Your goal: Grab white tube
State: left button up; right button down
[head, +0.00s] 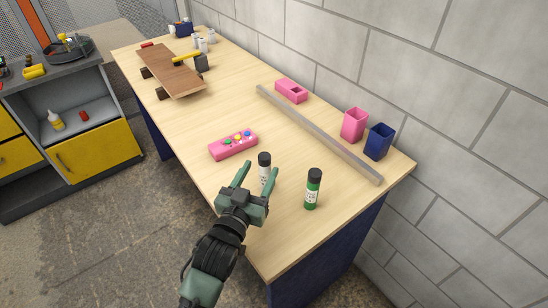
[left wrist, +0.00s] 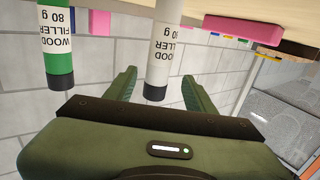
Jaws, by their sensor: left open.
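The white tube (head: 264,175) with a black cap stands upright near the front edge of the wooden table. In the left wrist view the white tube (left wrist: 172,50), labelled wood filler, appears upside down. My left gripper (head: 259,169) is open, and its two fingers reach toward the tube from the table's front side. In the left wrist view the tube lies between the fingers (left wrist: 158,78), with visible gaps on both sides. The tube's lower part is partly hidden by the gripper in the head view. My right gripper is not in view.
A green tube (head: 312,192) with a black cap stands close to the right. A pink block with coloured buttons (head: 233,146) lies to the left. A long grey bar (head: 320,135), a pink cup (head: 354,126) and a blue cup (head: 378,142) are farther back, near the wall.

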aim_at(269, 156)
pick_arm(q)
jog(key=shift+w+r, duration=0.25)
jog(key=shift+w+d+r+p, duration=0.2)
jog(key=shift+w+d+p, duration=0.25)
jog(key=shift+w, duration=0.15)
jog(key=x, duration=0.3)
jog(key=shift+f+p, duration=0.25)
jog(key=shift+p, duration=0.1)
jog(key=shift+w+d+f, duration=0.1)
jog(key=shift+w+d, duration=0.2)
jog(key=shift+w, duration=0.35)
jog(key=shift+c, duration=0.3)
jog(key=c, duration=1.1)
grip_shut()
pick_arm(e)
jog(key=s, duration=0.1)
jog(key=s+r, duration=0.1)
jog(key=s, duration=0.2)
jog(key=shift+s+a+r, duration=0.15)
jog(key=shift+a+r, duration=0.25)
